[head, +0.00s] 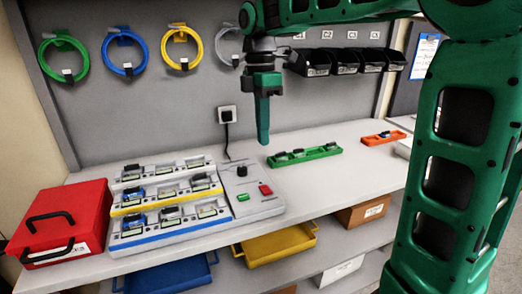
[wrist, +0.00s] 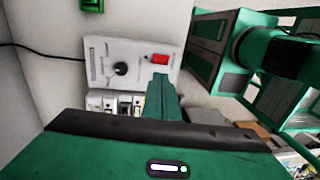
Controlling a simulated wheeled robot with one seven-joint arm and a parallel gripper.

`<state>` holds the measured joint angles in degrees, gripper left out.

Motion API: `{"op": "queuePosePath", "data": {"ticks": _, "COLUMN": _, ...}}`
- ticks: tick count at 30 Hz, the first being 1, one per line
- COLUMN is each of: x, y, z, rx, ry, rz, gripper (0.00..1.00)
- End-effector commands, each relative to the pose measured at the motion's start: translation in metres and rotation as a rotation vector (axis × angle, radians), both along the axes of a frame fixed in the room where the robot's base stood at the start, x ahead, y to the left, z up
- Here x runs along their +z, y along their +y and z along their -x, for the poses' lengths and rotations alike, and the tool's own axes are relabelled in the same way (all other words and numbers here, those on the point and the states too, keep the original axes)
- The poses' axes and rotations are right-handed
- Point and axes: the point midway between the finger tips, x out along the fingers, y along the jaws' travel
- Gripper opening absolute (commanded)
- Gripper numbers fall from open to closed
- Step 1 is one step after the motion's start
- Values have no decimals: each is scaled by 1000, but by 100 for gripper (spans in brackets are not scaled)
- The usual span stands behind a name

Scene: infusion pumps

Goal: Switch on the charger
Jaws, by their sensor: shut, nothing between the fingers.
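The charger (head: 256,208) is a light grey box on the bench, to the right of the battery racks. Its sloped top carries a black knob (head: 242,171), a green button (head: 243,197) and a red switch (head: 265,190). In the wrist view the charger (wrist: 105,55) shows its knob (wrist: 121,68) and red switch (wrist: 158,58); the green button is not visible there. My gripper (head: 263,141) is shut and empty, pointing down above the back of the charger, apart from it. In the wrist view its fingertips (wrist: 161,78) appear just below the red switch.
Racks with blue and yellow stripes (head: 165,237) hold several modules left of the charger. A red case (head: 62,226) stands at far left. A wall socket (head: 227,114) has a black cable running down. A green tray (head: 304,155) and an orange tray (head: 383,138) lie to the right. Bench front right is clear.

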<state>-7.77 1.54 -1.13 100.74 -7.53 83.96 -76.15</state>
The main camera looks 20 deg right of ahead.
Motion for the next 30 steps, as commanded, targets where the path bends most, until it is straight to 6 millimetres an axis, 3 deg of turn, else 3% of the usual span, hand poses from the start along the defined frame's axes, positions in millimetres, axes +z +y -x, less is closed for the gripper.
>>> {"op": "queuePosePath", "data": {"ticks": 6, "x": 12, "y": 0, "z": -2, "rx": -1, "ry": 0, "rz": 1, "gripper": 0}}
{"op": "queuePosePath", "data": {"ticks": 17, "x": 13, "y": 0, "z": 0, "rx": 0, "ry": 0, "rz": 1, "gripper": 0}}
{"op": "queuePosePath", "data": {"ticks": 30, "x": 14, "y": 1, "z": 15, "rx": 1, "ry": -1, "rz": 0, "gripper": 0}}
